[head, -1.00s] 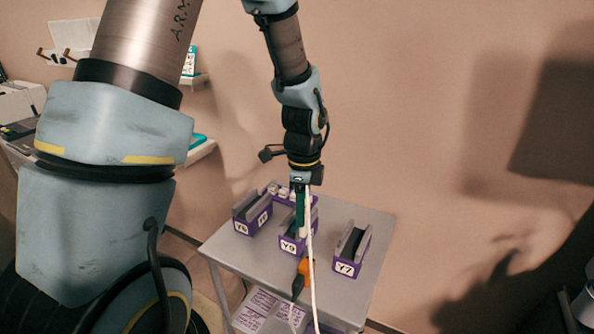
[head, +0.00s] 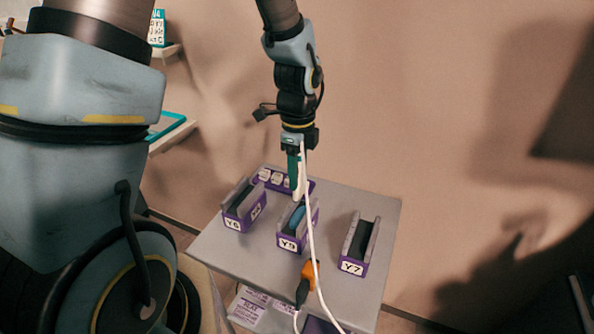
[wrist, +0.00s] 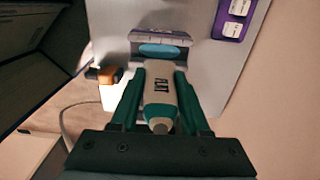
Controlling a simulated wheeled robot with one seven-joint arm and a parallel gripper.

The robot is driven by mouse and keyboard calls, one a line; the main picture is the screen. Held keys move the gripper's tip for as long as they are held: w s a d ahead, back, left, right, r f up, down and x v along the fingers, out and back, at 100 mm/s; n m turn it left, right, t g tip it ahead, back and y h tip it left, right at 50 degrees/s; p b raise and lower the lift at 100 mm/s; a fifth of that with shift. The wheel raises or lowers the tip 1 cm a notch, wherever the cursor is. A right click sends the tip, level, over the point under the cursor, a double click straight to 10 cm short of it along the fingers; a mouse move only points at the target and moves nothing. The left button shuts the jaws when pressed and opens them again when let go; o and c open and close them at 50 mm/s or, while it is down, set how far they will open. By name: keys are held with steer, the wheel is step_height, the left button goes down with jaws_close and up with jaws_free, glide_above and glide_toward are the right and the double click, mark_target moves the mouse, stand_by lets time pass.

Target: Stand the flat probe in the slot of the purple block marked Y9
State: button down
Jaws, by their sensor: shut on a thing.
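My gripper (head: 296,172), with green fingers, is shut on the white flat probe (head: 300,188), which hangs down with a white cable trailing from it. The purple block marked Y9 (head: 287,243) stands on the table below the gripper. A blue rounded thing (head: 297,217) lies in its slot; it also shows ahead of the probe in the wrist view (wrist: 159,51). The probe's tip appears above the block, apart from it.
Purple block Y6 (head: 232,225) stands left and block Y7 (head: 351,267) right, both with dark slots. A low purple holder (head: 270,178) is at the back of the grey table (head: 385,205).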

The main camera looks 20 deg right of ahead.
mark_target(298, 198)
steer(key=shift+f+b, duration=1.7)
steer(key=shift+f, duration=0.4)
steer(key=shift+f+b, duration=0.7)
steer(key=shift+f, duration=0.7)
steer(key=shift+f, duration=0.35)
steer(key=shift+c, duration=1.5)
jaws_free()
step_height(298, 198, up, 11)
steer(key=shift+f+b, duration=0.1)
steer(key=shift+b, duration=0.6)
